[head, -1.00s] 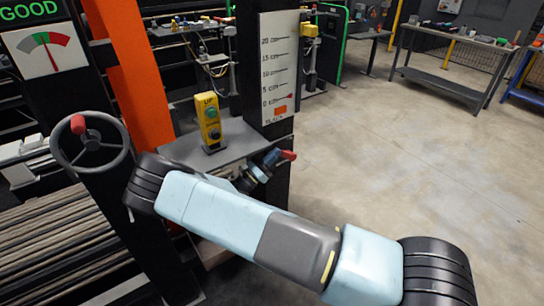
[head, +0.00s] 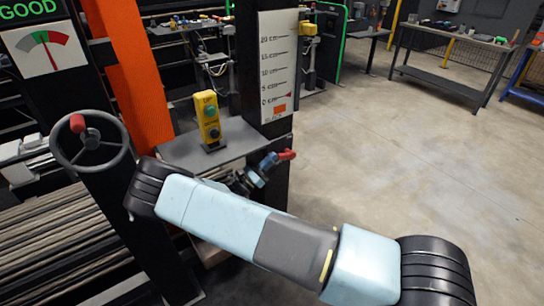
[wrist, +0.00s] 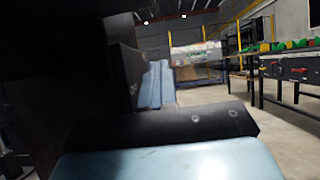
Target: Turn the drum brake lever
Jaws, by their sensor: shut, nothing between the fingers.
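My light blue arm hides part of the wrist. I cannot make out the drum brake lever for certain in either view. A dark handwheel (head: 91,142) with a red knob (head: 77,123) is at the left, well apart from my gripper.
A yellow button box (head: 209,120) stands on a grey shelf (head: 240,140). A white scale board (head: 278,65) is on the dark post behind it. A dial (head: 43,50) is below a green GOOD sign. A workbench (head: 440,75) is at the back right. The floor (head: 430,160) is clear.

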